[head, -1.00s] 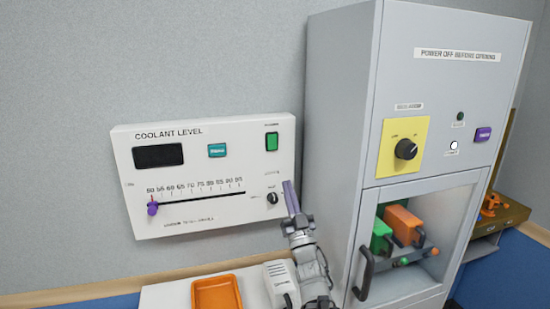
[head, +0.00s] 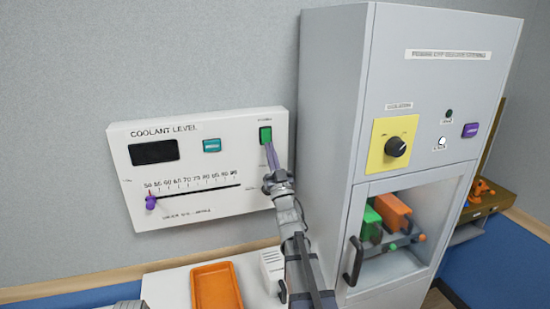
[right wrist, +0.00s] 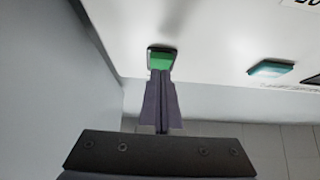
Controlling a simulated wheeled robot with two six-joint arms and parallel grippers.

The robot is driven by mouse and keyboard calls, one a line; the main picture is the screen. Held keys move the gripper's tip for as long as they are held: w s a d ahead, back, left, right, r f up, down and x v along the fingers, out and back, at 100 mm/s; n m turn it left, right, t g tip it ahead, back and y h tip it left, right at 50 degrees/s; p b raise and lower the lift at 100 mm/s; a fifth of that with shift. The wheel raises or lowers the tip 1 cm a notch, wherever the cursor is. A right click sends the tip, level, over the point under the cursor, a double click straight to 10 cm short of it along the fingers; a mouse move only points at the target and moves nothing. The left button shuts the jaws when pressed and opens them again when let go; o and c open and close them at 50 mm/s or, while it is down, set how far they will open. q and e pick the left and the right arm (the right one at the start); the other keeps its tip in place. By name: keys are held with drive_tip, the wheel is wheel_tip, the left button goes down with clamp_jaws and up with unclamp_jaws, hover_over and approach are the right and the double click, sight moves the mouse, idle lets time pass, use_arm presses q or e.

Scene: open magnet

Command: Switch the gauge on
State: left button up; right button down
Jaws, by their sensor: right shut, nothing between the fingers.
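The gauge is a white wall panel (head: 200,195) marked COOLANT LEVEL. Its display (head: 154,152) is dark. A green rocker switch (head: 265,134) in a dark frame sits at its upper right; the switch also shows in the right wrist view (right wrist: 160,61). My right gripper (head: 268,150) is shut and empty, its tips just below the switch. In the right wrist view the fingertips (right wrist: 159,74) overlap the switch's near edge; I cannot tell whether they touch it. My right gripper hides the small black knob on the panel. My left gripper is not in view.
The panel also carries a teal button (head: 212,146) and a slider with a purple knob (head: 151,202). A tall grey cabinet (head: 333,100) stands close on the right. An orange tray (head: 216,286) lies on the white surface below. The wall left of the panel is bare.

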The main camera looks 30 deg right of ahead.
drive_tip(key=shift+w+d, duration=0.1)
drive_tip(key=shift+w, duration=0.25)
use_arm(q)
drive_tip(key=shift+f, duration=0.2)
use_arm(e)
drive_tip(key=shift+w+d+f, duration=0.1)
drive_tip(key=shift+w+f, duration=0.05)
drive_tip(key=shift+w, duration=0.25)
drive_tip(key=shift+s+a+f, duration=0.15)
drive_tip(key=shift+s+a, duration=0.15)
drive_tip(key=shift+s, duration=0.25)
use_arm(q)
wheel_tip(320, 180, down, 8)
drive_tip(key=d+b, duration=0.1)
drive_tip(key=b, duration=0.7)
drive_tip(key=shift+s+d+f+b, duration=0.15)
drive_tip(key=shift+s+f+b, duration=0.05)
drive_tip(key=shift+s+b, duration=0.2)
use_arm(e)
drive_tip(key=v, duration=1.2)
drive_tip(key=shift+w+d+f, duration=0.15)
drive_tip(key=shift+w+f, duration=0.1)
drive_tip(key=shift+f, duration=0.15)
